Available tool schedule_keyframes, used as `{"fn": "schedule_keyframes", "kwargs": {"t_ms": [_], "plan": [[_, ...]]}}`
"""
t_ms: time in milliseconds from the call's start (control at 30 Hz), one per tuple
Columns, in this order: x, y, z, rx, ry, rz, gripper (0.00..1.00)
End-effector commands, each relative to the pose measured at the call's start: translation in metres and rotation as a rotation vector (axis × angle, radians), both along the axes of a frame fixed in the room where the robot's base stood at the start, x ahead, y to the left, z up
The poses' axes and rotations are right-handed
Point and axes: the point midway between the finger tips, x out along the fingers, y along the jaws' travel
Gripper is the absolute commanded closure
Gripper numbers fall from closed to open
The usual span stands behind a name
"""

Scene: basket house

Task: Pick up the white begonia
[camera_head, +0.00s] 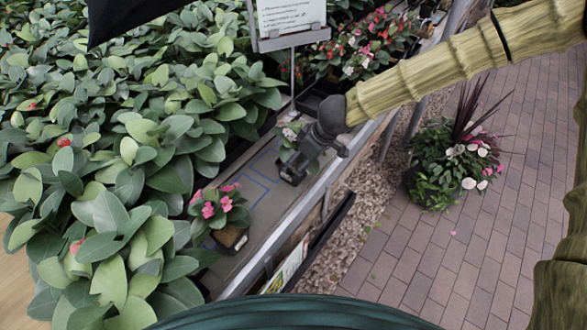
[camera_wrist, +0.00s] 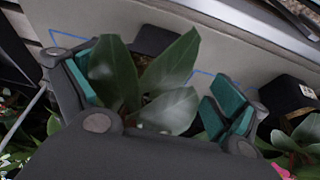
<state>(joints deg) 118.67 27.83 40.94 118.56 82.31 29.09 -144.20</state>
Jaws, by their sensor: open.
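The white begonia (camera_head: 289,134) is a small potted plant with pale flowers and green leaves, standing on the grey ledge (camera_head: 262,190). My gripper (camera_head: 312,160) is over and beside it in the head view, hiding much of the plant and pot. In the wrist view, my gripper (camera_wrist: 152,88) is open, with teal pads on either side of the green leaves (camera_wrist: 142,75). The jaws are around the foliage but not closed on it. Whether a pad touches a leaf, I cannot tell. The plant's flowers are not clear between the jaws.
A pink-flowered potted plant (camera_head: 218,204) stands nearer on the same ledge. Dense leafy plants (camera_head: 130,170) fill the left. A sign (camera_head: 290,14) on a post and red-flowered plants (camera_head: 362,48) are behind. A planter (camera_head: 455,165) stands on the brick paving at right.

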Motion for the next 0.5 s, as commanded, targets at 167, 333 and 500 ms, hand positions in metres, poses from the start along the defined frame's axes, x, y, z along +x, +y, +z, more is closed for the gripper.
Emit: {"fn": "schedule_keyframes", "kwargs": {"t_ms": [167, 333, 500], "plan": [[0.004, 0.005, -0.014, 0.000, 0.000, 0.000, 0.03], [0.005, 0.008, -0.019, 0.000, 0.001, 0.001, 0.03], [0.012, 0.015, -0.030, 0.001, 0.003, 0.002, 0.03]]}}
